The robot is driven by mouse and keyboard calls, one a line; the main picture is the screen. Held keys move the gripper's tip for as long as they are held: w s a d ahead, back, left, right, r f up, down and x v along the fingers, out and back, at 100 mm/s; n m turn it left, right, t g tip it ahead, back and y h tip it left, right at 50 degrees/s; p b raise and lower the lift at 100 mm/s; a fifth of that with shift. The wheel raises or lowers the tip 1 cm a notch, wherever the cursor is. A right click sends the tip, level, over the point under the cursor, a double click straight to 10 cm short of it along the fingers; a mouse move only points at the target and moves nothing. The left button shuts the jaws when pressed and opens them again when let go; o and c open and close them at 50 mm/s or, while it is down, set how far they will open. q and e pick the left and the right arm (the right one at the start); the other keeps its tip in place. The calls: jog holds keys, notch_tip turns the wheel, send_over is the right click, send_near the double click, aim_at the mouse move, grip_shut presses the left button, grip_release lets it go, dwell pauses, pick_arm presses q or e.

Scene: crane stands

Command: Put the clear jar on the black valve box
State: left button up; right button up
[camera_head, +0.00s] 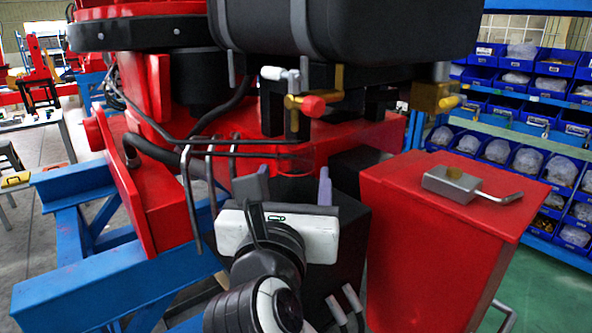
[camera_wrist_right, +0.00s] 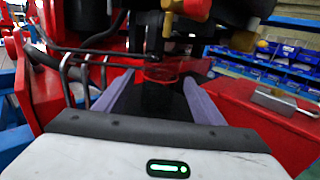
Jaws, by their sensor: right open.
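The clear jar (camera_head: 295,163) is see-through and shows the red metal behind it, so its outline is faint. It appears upright, at the far part of the black valve box (camera_head: 346,222), and seems to rest on its top. In the right wrist view the jar (camera_wrist_right: 160,76) stands beyond the fingertips, roughly midway between them, with the dark box top (camera_wrist_right: 157,103) below. My right gripper (camera_head: 290,184) is open, its two fingers apart and pointing toward the jar, with nothing visible between them. Contact between jar and box is hard to judge. My left gripper is not in view.
Bent black pipes (camera_head: 212,160) stand left of the jar. A brass valve with a red knob (camera_head: 313,105) hangs above it. A red cabinet (camera_head: 420,240) on the right carries a grey metal part with a handle (camera_head: 452,185). Blue bins (camera_head: 527,161) stand behind.

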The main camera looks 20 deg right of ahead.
aim_at(293, 177)
jog(key=shift+v, duration=2.2)
